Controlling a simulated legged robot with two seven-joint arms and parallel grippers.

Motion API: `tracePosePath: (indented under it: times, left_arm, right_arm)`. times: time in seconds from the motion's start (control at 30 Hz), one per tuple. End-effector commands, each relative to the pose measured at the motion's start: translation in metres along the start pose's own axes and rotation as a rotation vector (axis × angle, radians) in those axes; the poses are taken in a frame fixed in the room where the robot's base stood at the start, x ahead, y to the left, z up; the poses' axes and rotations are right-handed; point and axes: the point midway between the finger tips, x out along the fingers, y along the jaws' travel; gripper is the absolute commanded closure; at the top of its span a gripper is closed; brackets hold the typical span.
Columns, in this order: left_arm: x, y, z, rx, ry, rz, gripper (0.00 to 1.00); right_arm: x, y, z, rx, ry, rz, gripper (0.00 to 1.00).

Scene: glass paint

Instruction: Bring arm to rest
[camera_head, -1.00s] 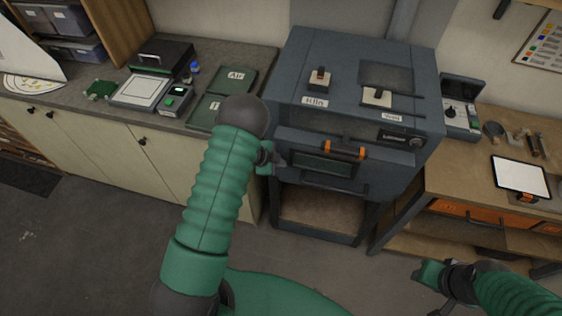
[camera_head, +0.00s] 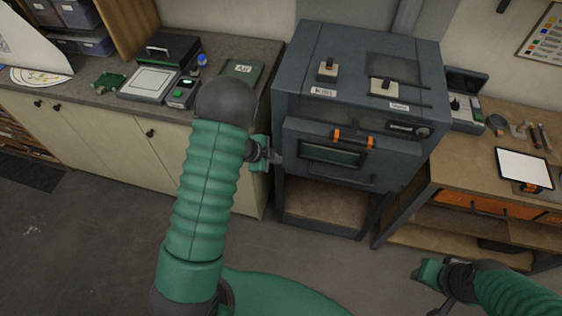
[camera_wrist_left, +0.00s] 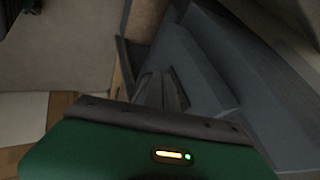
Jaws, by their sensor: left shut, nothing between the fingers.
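My left arm rises through the middle of the head view. Its left gripper (camera_head: 274,157) is shut and empty, just left of the kiln's front. In the left wrist view the gripper's fingers (camera_wrist_left: 162,92) are close together with nothing visible between them. The grey-blue kiln (camera_head: 300,88) stands to the right of the gripper. Its front with two orange-marked fittings (camera_head: 353,139) appears closed. My right gripper (camera_head: 422,276) is low at the right, over the floor, too small and angled to read its fingers.
The left counter (camera_head: 100,105) carries a device with a white plate (camera_head: 151,83), a small green-lit unit (camera_head: 183,93) and a green panel labelled Air (camera_head: 242,70). A wooden workbench (camera_head: 468,160) with a white tablet (camera_head: 523,168) stands at the right. The floor in front is clear.

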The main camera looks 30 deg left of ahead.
Motion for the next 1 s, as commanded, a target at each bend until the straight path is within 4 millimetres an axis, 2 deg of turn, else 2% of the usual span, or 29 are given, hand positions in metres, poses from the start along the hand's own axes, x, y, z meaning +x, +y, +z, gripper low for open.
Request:
tracePosePath:
  times: [0.1, 0.2, 0.37, 0.47, 0.57, 0.63, 0.67, 0.8, 0.83, 0.9, 1.0]
  left_arm:
    - [-0.02, 0.0, 0.0, 0.0, 0.0, -0.001, 1.0]
    - [-0.03, 0.002, 0.001, 0.0, 0.0, 0.0, 1.0]
    - [-0.032, 0.002, 0.001, -0.005, -0.002, -0.004, 1.0]
    - [-0.031, -0.008, -0.004, -0.074, -0.042, -0.062, 1.0]
    - [-0.038, -0.014, -0.016, -0.276, -0.136, -0.171, 1.0]
    - [-0.05, 0.007, -0.025, -0.482, -0.216, -0.213, 1.0]
    - [-0.056, 0.023, -0.03, -0.576, -0.251, -0.213, 1.0]
    - [-0.083, 0.119, -0.054, -0.941, -0.382, -0.119, 1.0]
    - [-0.087, 0.135, -0.059, -0.989, -0.4, -0.095, 1.0]
    - [-0.096, 0.164, -0.067, -1.072, -0.433, -0.046, 1.0]
    - [-0.102, 0.182, -0.073, -1.126, -0.456, -0.008, 1.0]
  right_arm:
    - [0.002, 0.0, 0.0, 0.0, 0.001, 0.0, 0.6]
    - [0.002, 0.0, 0.0, 0.0, 0.001, 0.0, 0.6]
    - [0.003, 0.0, 0.001, 0.0, 0.001, 0.0, 0.6]
    - [0.014, 0.0, 0.003, 0.0, 0.001, 0.0, 0.6]
    - [0.036, 0.0, 0.008, 0.0, 0.0, 0.0, 0.6]
    - [0.054, 0.0, 0.013, 0.0, 0.0, 0.0, 0.6]
    - [0.061, 0.0, 0.014, 0.0, 0.0, 0.0, 0.6]
    - [0.083, 0.0, 0.019, 0.0, 0.0, 0.0, 0.6]
    - [0.085, 0.0, 0.02, 0.0, 0.0, 0.0, 0.6]
    - [0.088, 0.0, 0.021, 0.0, 0.0, 0.0, 0.6]
    - [0.088, 0.0, 0.021, 0.0, 0.0, 0.0, 0.6]
